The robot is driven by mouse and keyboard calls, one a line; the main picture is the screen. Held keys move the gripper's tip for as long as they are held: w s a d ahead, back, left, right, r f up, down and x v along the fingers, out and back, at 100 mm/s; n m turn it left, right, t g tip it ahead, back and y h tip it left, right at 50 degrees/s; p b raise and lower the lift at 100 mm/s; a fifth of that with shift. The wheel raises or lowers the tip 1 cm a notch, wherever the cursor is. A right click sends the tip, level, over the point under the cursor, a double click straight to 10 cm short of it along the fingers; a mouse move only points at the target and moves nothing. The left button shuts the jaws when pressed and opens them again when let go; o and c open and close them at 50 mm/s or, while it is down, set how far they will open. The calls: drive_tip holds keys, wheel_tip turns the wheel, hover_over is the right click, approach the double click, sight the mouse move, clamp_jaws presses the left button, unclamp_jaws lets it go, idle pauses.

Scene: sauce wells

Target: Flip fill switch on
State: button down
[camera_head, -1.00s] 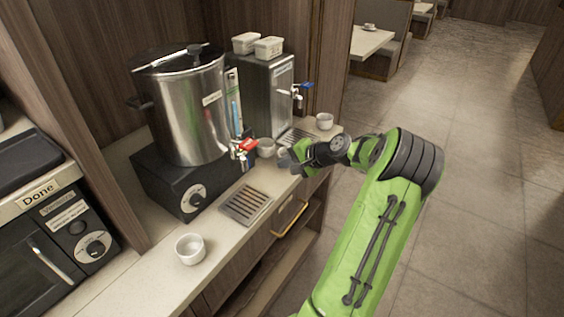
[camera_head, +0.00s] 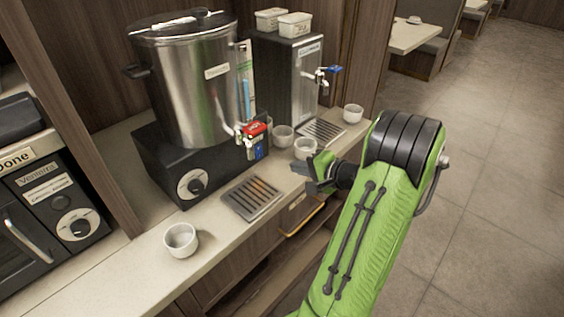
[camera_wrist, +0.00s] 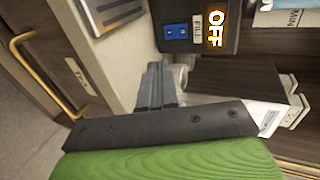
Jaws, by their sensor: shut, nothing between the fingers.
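The fill switch is the small blue rocker (camera_wrist: 175,31) beside a FILL label on a black panel in the wrist view. Glowing letters (camera_wrist: 215,28) next to it read OFF. My gripper (camera_wrist: 156,72) is shut and empty, its fingertips pointing toward that panel with a gap between. In the head view my gripper (camera_head: 316,180) is over the counter's front edge, in front of the white cups and right of the slotted drip tray (camera_head: 252,197). A small blue patch (camera_head: 258,149) shows under the red tap handle (camera_head: 255,130); I cannot tell if it is the switch.
A steel urn (camera_head: 190,85) stands on a black base with a dial (camera_head: 191,184). A steel dispenser (camera_head: 290,80) with a blue-handled tap stands behind. White cups (camera_head: 305,148) (camera_head: 283,136) sit near my gripper; another cup (camera_head: 181,240) is front left. A drawer handle (camera_wrist: 38,70) is below the counter.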

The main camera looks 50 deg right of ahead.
sight(260, 157)
drive_tip(key=x, duration=0.4)
drive_tip(key=b+x, duration=0.1)
drive_tip(key=x, duration=0.7)
drive_tip(key=shift+w+r, duration=0.15)
drive_tip(key=shift+r, duration=0.25)
drive_tip(key=shift+w, duration=0.45)
drive_tip(key=shift+b, duration=0.3)
